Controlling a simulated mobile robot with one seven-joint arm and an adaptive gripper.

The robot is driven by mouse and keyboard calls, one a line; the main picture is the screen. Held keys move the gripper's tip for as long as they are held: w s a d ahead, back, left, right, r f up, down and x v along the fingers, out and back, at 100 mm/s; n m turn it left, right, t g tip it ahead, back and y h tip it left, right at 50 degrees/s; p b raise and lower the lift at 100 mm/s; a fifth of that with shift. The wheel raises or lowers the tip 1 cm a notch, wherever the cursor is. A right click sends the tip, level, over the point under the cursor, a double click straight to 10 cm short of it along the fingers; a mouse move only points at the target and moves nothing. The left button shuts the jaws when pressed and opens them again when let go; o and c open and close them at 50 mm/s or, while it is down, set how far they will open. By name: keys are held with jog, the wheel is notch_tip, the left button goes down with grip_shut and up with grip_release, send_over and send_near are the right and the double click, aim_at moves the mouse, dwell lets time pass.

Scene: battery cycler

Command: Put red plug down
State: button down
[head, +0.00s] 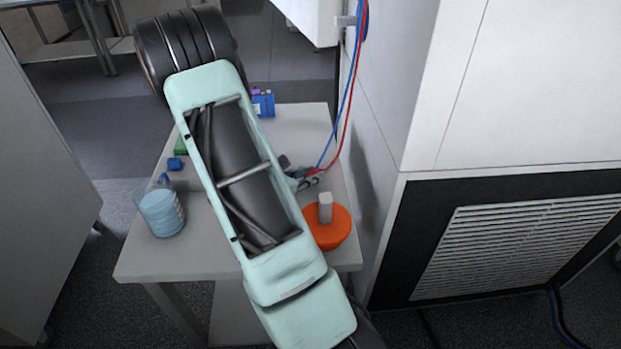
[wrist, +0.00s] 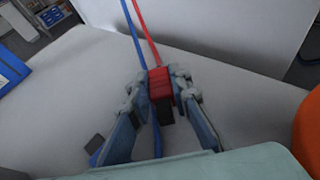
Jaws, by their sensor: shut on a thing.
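In the wrist view the red plug (wrist: 161,84) sits between the two fingers of my gripper (wrist: 158,92), which is shut on it. A black part shows at the plug's near end, and a red cable (wrist: 142,36) runs away from its far end. A blue cable (wrist: 133,35) passes beside the plug on its left. In the head view my gripper (head: 304,180) is at the right side of the table, mostly hidden behind my arm. The red cable (head: 351,100) reaches it from the wall unit. The plug itself is not clear there.
The grey table (head: 150,262) holds a blue-tinted jug (head: 162,212) at left, an orange round object (head: 330,236) with a pale block (head: 325,208) at right, and a blue box (head: 264,104) at the back. A white cabinet wall (head: 395,90) borders the table's right side.

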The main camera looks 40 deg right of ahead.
jog(key=shift+f, duration=0.4)
jog(key=shift+f, duration=0.2)
jog(key=c, duration=1.8)
grip_release()
jog(key=shift+o, duration=0.2)
jog(key=shift+r, duration=0.15)
jog(key=shift+a+r, duration=0.1)
jog(key=shift+r, duration=0.1)
jog(key=v, duration=1.1)
jog(key=shift+a+p, duration=0.4)
